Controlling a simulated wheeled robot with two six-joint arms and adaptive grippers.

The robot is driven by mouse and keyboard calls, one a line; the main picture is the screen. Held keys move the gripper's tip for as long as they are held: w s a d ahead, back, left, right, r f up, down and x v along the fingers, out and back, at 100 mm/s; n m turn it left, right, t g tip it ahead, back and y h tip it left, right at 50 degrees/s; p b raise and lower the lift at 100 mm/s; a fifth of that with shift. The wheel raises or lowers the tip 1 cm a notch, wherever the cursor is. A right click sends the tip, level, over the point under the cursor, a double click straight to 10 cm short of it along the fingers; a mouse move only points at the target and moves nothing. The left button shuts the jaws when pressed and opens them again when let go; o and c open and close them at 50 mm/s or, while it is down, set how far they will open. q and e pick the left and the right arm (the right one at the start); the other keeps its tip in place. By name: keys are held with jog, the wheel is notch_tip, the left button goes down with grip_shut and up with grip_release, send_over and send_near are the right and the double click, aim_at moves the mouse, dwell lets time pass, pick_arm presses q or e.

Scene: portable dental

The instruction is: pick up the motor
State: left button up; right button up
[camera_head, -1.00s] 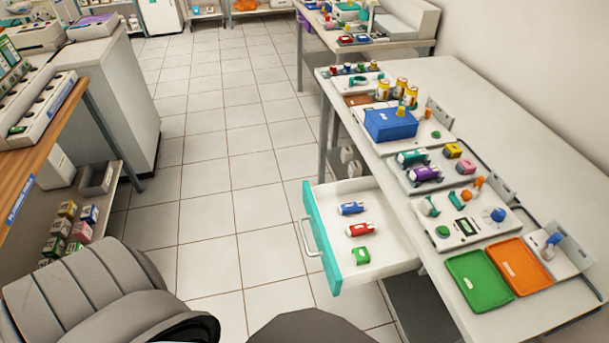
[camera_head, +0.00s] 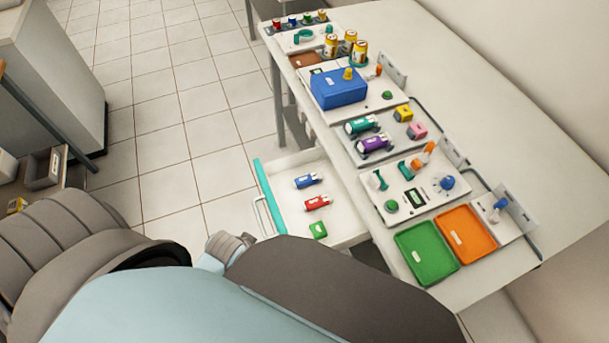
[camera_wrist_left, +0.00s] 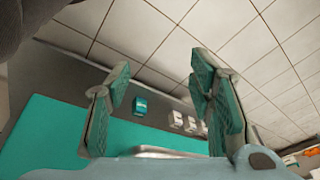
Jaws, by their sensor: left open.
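Several motor-like cylinders show in the head view. A blue cylinder (camera_head: 307,181) and a red cylinder (camera_head: 318,203) lie in the open drawer (camera_head: 277,213). A teal cylinder (camera_head: 361,125) and a purple cylinder (camera_head: 374,144) rest on a grey tray on the table. I cannot tell which one is the motor. My left gripper (camera_wrist_left: 160,82) is open and empty in the left wrist view, with a teal panel below and behind its fingers. In the head view its fingers are not visible. My right gripper is not in view.
A green block (camera_head: 318,230) lies in the drawer's near end. The table (camera_head: 490,110) holds a blue box (camera_head: 339,89), a green tray (camera_head: 427,252), an orange tray (camera_head: 467,233) and several gold cans. Tiled floor (camera_head: 180,130) is clear left of the drawer.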

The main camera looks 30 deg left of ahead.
aim_at(305, 179)
pick_arm(q)
jog(key=w+d+r+m+p, duration=0.15)
jog(key=w+r, duration=0.25)
jog(key=r, duration=1)
jog(key=w+m, duration=0.1)
jog(key=w, duration=0.1)
jog(key=w+m+h, duration=0.1)
jog(key=w, duration=0.2)
jog(key=w+m+h, duration=0.1)
jog(key=w, duration=0.1)
jog(key=shift+w+a+f+t, duration=0.2)
jog(key=shift+f+t, duration=0.1)
jog(key=shift+f, duration=0.05)
jog(key=w+a+r+m+h, duration=0.2)
jog(key=w+r+m, duration=0.1)
jog(key=w, duration=0.7)
jog(key=b+x, duration=0.4)
jog(key=x, duration=1)
jog(key=shift+w+a+b, duration=0.15)
jog(key=shift+b, duration=0.2)
jog(key=shift+r, duration=0.1)
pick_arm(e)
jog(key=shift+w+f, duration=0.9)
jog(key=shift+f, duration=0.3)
pick_arm(q)
grip_shut()
